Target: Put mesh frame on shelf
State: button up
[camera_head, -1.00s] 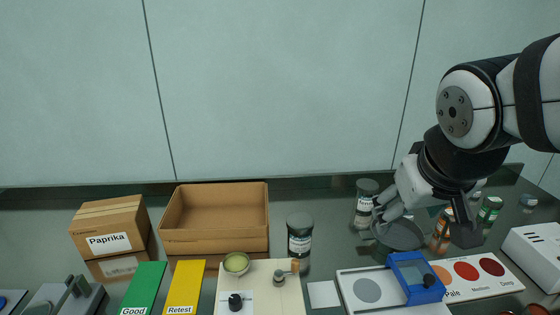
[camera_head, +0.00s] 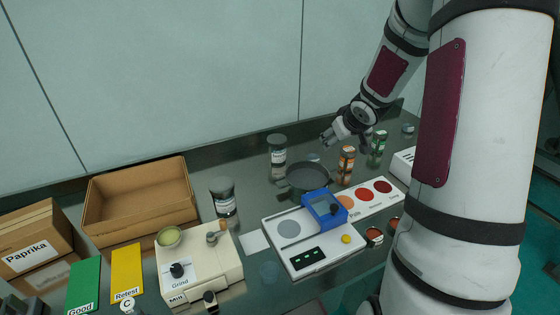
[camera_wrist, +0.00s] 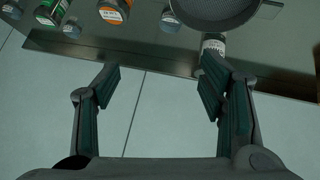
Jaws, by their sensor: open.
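The round dark mesh frame (camera_head: 308,179) stands on the counter behind the white scale-like device in the head view. In the wrist view the mesh frame (camera_wrist: 214,10) shows at the top edge, partly cut off, with a fine grey mesh inside its rim and a tab at right. My gripper (camera_head: 347,143) is raised above and a little right of it. In the wrist view my gripper (camera_wrist: 162,78) has its two fingers wide apart with nothing between them. I cannot make out a shelf.
A blue frame (camera_head: 324,209) sits on the white device (camera_head: 290,229). An open cardboard box (camera_head: 140,200) and a mill (camera_head: 200,265) are at left.

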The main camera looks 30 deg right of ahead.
jog(key=s+d+f+t+y+p, duration=0.1)
jog(key=s+d+f+y+p, duration=0.2)
jog(key=f, duration=0.6)
jog(key=b, duration=0.2)
send_near(331, 169)
jog(key=x, duration=0.2)
jog(key=a+x, duration=0.1)
jog(key=x, duration=0.1)
jog(key=shift+w+f, duration=0.1)
jog(key=shift+f, duration=0.15)
jog(key=shift+d+p+x, duration=0.2)
jog(key=shift+d+x, duration=0.05)
jog(key=shift+x, duration=1.05)
jog(key=shift+d+p+x, duration=0.15)
jog(key=shift+d+x, duration=0.05)
jog(key=shift+x, duration=1.1)
jog(key=shift+w+r, duration=0.1)
jog(key=shift+w, duration=0.05)
grip_shut()
